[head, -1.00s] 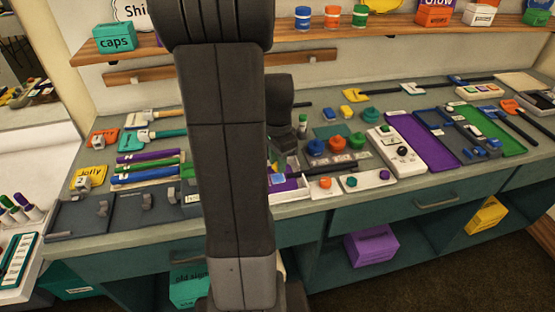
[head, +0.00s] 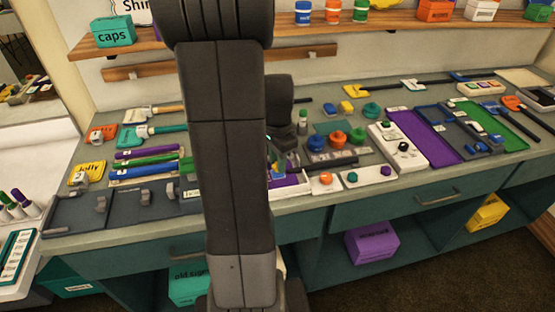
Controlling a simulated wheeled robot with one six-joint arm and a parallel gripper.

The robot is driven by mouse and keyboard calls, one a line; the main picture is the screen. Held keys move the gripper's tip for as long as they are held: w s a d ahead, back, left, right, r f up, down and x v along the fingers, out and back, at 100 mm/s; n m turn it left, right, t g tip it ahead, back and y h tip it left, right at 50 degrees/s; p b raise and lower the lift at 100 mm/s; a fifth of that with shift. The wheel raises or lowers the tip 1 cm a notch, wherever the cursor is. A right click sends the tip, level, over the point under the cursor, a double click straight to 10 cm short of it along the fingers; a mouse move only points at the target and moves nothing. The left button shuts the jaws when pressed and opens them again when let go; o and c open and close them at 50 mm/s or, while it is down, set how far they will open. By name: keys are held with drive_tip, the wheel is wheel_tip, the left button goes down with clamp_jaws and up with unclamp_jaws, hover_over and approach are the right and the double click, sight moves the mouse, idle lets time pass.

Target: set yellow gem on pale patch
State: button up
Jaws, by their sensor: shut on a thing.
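My own arm stands upright across the middle of the head view and hides much of the bench behind it. My gripper (head: 275,150) shows only in part at the right edge of the arm, low over the bench near a white-edged purple tray (head: 292,181). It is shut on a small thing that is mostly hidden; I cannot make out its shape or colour. I cannot pick out the yellow gem for sure. The pale patch is not clear to me either; the arm may cover it.
Bundled coloured tubes (head: 145,168) and a dark grey fixture (head: 80,212) lie left. The bench is crowded.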

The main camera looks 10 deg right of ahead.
drive_tip(key=shift+f+b, duration=0.65)
drive_tip(key=shift+f, duration=0.35)
idle(1.8)
drive_tip(key=o, duration=1.2)
drive_tip(key=shift+c, duration=0.2)
drive_tip(key=shift+r+p, duration=3.3)
drive_tip(key=shift+r, duration=0.75)
drive_tip(key=shift+f, duration=0.15)
